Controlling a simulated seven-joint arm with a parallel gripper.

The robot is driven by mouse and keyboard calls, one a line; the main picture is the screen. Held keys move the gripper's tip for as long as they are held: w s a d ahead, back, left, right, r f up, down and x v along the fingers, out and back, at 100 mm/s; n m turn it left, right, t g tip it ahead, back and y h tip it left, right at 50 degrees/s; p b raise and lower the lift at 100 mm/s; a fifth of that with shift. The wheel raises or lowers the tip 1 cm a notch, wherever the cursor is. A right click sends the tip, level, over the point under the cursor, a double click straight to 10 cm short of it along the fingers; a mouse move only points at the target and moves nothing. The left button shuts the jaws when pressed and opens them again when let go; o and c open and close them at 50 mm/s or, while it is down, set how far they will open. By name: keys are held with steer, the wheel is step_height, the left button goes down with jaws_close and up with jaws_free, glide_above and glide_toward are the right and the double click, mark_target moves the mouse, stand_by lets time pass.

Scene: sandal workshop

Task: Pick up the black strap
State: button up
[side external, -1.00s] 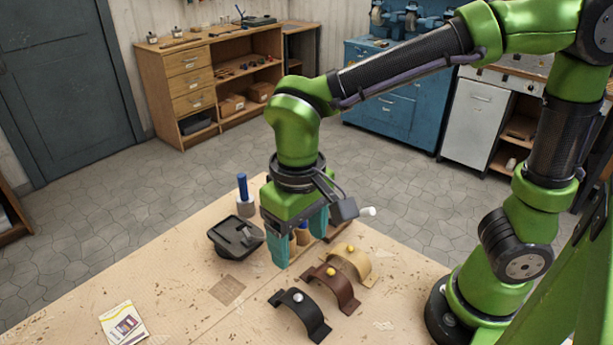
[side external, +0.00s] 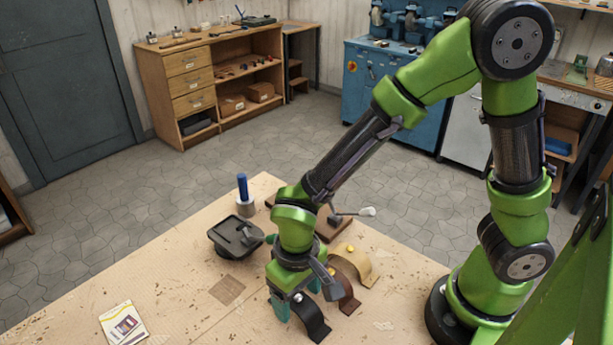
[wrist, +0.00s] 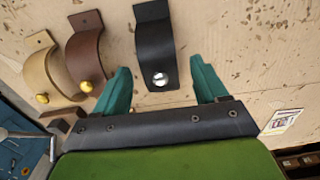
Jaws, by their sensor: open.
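The black strap (side external: 315,322) is an arched band with a silver stud, lying on the wooden table near its front. My gripper (side external: 293,306) is low over it, its teal fingers pointing down. In the wrist view the black strap (wrist: 155,45) runs up from between the open fingertips of my gripper (wrist: 158,80), with its stud near the gap between them. The fingers stand to either side of the strap, apart from it in that view.
A brown strap (side external: 346,294) and a tan strap (side external: 357,267), each with a brass stud, lie just beside the black one.

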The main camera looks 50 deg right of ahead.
steer(key=shift+f, duration=0.2)
steer(key=c, duration=1.1)
